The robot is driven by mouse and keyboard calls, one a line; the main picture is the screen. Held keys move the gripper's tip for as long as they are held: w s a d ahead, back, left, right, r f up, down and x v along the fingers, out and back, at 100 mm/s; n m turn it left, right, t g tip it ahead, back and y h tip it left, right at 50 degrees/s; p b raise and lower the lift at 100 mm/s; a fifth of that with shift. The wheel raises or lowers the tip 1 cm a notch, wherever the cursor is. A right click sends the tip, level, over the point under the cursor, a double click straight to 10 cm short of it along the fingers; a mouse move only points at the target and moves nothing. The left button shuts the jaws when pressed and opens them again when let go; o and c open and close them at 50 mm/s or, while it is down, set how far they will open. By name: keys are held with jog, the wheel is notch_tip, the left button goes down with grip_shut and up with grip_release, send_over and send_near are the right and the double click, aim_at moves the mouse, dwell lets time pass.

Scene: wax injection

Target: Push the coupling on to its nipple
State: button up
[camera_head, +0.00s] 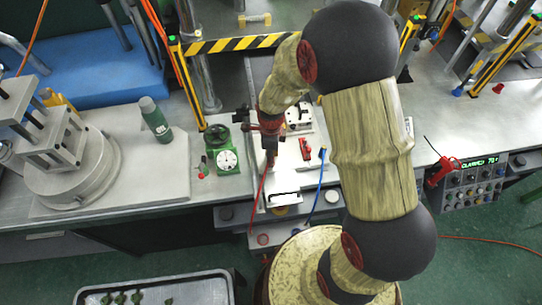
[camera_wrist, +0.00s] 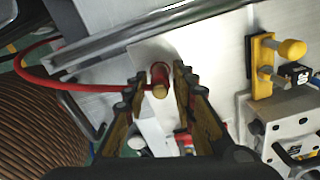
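The coupling (camera_wrist: 160,80) is a small red and brass piece on the end of a red hose (camera_wrist: 75,88). It shows between my fingertips in the wrist view. My gripper (camera_wrist: 160,76) is closed in around it, one finger on each side, over a pale metal plate. In the head view my gripper (camera_head: 270,153) points down over the white machine panel, with the red hose (camera_head: 259,205) running down from it. I cannot make out the coupling's nipple; the fingers and wrist hide part of the panel.
A blue hose (camera_head: 320,185) stands right of my gripper, near a red clamp (camera_head: 306,149). A green gauge unit (camera_head: 223,152) is close on the left. A yellow-knobbed latch (camera_wrist: 263,65) and a metal block (camera_wrist: 285,135) lie right of my fingers.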

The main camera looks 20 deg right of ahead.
jog(key=shift+o, duration=1.2)
notch_tip(320, 180, up, 12)
